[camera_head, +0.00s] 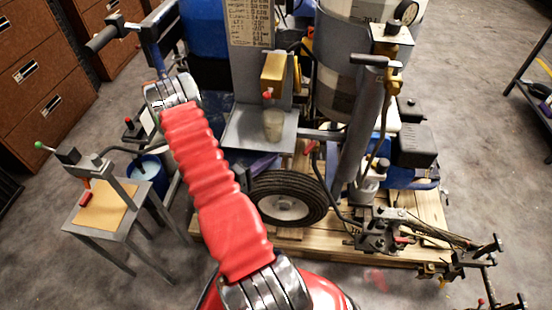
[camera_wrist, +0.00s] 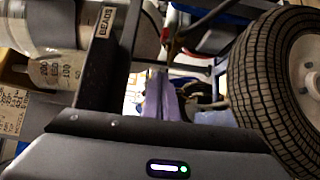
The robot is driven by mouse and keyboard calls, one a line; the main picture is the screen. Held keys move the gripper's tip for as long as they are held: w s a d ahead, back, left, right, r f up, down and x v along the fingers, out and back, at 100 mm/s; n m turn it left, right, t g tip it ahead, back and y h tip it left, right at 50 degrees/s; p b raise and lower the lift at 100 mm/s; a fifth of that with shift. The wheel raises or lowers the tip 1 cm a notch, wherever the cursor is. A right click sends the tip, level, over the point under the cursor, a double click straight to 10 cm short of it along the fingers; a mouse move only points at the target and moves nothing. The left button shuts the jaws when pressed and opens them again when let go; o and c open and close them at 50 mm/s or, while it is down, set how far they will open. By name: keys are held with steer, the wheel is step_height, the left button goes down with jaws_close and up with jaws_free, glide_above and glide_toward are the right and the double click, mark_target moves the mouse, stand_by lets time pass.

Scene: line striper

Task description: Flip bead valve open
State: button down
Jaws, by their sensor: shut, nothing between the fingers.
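My gripper (camera_wrist: 160,98) shows in the wrist view as two lavender fingers lying together, shut and empty. In the head view my red-sleeved arm reaches up to the left, and a lavender part beside the wheel (camera_head: 262,163) looks like the fingers. A BEADS label (camera_wrist: 105,22) sits on a dark bar of the line striper in the wrist view, up and left of the fingers and apart from them. I cannot make out the bead valve for certain. A yellow block with a red knob (camera_head: 273,72) stands above a cup (camera_head: 273,126) on the machine's grey shelf.
The black-tyred wheel (camera_head: 288,200) is close to the gripper; it fills the right of the wrist view (camera_wrist: 262,85). The machine stands on a wooden pallet (camera_head: 300,245). A small table (camera_head: 105,210) is at left, and brown drawers (camera_head: 40,75) are behind it.

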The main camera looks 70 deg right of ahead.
mark_target(311, 146)
steer(key=s+d, duration=0.7)
steer(key=s, duration=0.1)
stand_by(0.5)
